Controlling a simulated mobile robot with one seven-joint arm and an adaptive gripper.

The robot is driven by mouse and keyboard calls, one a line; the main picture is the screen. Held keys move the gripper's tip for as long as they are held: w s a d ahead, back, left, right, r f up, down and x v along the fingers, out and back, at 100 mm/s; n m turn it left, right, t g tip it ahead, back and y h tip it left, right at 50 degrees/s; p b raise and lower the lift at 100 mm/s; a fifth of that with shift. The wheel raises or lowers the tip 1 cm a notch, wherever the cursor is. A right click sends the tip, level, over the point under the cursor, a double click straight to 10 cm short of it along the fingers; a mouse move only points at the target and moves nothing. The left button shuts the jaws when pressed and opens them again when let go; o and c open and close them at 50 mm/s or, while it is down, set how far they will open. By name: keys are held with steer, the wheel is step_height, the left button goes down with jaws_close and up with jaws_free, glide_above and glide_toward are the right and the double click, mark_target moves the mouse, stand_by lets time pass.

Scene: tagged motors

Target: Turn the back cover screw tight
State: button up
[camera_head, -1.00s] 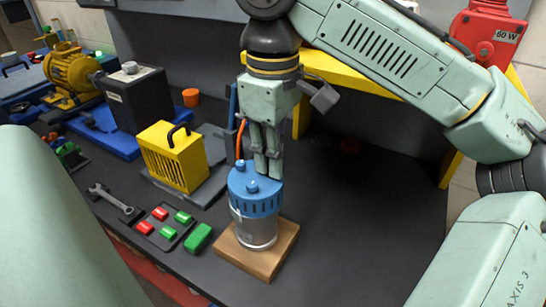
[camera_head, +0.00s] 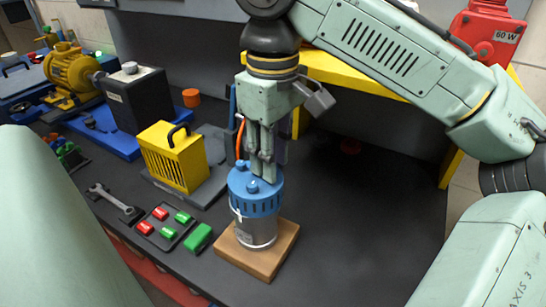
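The motor (camera_head: 256,228) stands upright on a wooden block (camera_head: 270,262) on the dark bench. Its blue back cover (camera_head: 254,203) is on top. Two blue screw knobs show on the cover: one (camera_head: 236,168) at the back left and one (camera_head: 253,187) at the front. My gripper (camera_head: 264,180) points down over the cover, with its fingertips at the cover's top, just behind and right of the front knob. The fingers look close together. I cannot tell whether they hold a screw, as the fingers hide that part of the cover.
A yellow slotted box (camera_head: 172,158) stands left of the motor. A tray with red and green blocks (camera_head: 165,228), a green block (camera_head: 198,238) and a wrench (camera_head: 113,199) lie at left front. A yellow frame (camera_head: 370,78) stands behind. The bench right of the motor is clear.

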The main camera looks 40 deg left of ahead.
steer(key=n, duration=1.1)
steer(key=shift+f, duration=0.1)
jaws_close()
stand_by(0.4)
